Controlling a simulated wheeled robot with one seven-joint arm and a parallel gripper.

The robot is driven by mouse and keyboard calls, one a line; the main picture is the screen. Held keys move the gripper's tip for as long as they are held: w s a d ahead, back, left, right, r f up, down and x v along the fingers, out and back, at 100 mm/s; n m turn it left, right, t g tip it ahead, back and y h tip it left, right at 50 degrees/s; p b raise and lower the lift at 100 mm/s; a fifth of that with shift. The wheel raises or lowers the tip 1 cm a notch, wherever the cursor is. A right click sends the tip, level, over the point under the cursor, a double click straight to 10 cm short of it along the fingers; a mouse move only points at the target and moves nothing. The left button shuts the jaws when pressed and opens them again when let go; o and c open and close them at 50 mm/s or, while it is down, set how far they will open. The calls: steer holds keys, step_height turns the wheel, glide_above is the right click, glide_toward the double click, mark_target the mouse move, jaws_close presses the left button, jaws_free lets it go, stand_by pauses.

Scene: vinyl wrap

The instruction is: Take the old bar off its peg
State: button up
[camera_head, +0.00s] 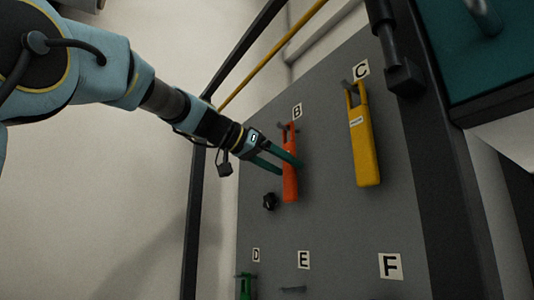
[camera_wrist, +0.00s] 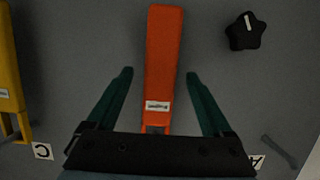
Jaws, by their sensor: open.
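An orange-red bar (camera_head: 290,165) with a small white label hangs from its peg under the letter B on the grey board. A yellow bar (camera_head: 363,140) hangs under the letter C to its right. My gripper (camera_head: 290,170) is at the orange bar with its teal fingers spread. In the wrist view the orange bar (camera_wrist: 163,65) lies between the open fingers of my gripper (camera_wrist: 158,80), with a gap on each side. I cannot tell from the labels which bar is the old one. The peg at the orange bar's top is mostly hidden in the wrist view.
A black star knob (camera_head: 270,201) sits on the board (camera_head: 330,215) lower left of the orange bar. A green bar (camera_head: 245,285) is at D, and a bare peg (camera_head: 293,290) is below E. A dark frame post (camera_head: 195,215) stands left.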

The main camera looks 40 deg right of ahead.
steer(key=shift+x, duration=1.15)
steer(key=shift+c, duration=0.3)
jaws_close()
steer(key=shift+r+p, duration=0.2)
steer(key=shift+p, duration=0.15)
steer(key=shift+r+p, duration=0.7)
steer(key=shift+p, duration=0.4)
steer(key=shift+a, duration=0.1)
steer(key=a, duration=1.3)
steer(key=shift+w, duration=0.35)
steer(key=shift+d+f, duration=0.1)
